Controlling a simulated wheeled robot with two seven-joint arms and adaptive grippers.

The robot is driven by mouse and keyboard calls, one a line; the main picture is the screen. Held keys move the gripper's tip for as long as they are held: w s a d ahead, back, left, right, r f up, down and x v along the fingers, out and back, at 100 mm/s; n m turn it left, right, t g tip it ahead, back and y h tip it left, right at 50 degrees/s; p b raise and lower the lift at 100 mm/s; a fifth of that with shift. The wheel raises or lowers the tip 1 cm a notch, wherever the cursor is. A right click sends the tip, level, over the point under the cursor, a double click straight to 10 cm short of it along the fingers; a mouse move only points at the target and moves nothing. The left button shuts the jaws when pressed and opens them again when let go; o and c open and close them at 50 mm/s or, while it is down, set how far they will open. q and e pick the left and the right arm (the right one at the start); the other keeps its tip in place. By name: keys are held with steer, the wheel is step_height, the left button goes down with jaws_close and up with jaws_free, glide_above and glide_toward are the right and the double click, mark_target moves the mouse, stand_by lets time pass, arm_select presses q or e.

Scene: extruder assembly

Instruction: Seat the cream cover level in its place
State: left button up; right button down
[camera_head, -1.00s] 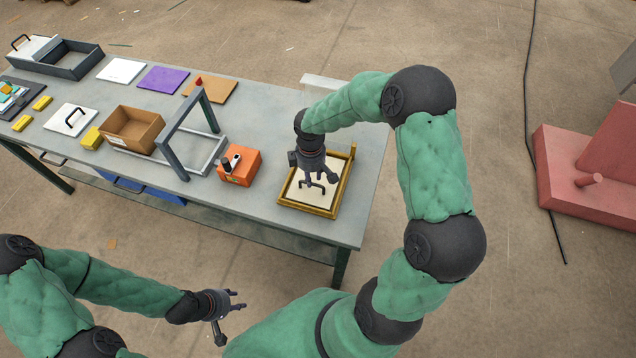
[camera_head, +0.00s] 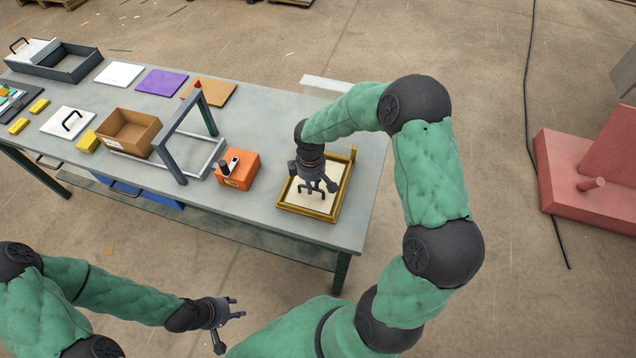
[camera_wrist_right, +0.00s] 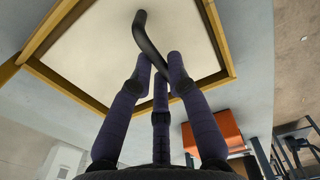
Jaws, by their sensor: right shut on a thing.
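The cream cover (camera_head: 301,200) is a flat pale panel with a black bar handle (camera_wrist_right: 148,35). It lies inside a golden-brown frame (camera_head: 303,212) at the right end of the table. In the right wrist view the cover (camera_wrist_right: 95,50) is edged by the frame's wooden rim (camera_wrist_right: 65,88); I cannot tell whether it is fully level. My right gripper (camera_head: 317,187) is above the cover, its fingers (camera_wrist_right: 160,64) shut on the handle. They hide part of the handle and cover. My left gripper (camera_head: 238,308) is open and empty, in front of the table.
An orange box (camera_head: 238,168) stands left of the frame. Further left are a grey stand (camera_head: 171,160), a cardboard box (camera_head: 128,131) and a white panel with a black handle (camera_head: 68,122). A purple panel (camera_head: 162,82) lies behind. Bare tabletop (camera_head: 260,205) lies left of the frame.

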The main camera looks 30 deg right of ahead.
steer(key=shift+r, duration=0.1)
steer(key=shift+r+p, duration=2.25)
steer(key=shift+r, duration=0.75)
steer(key=shift+f, duration=0.1)
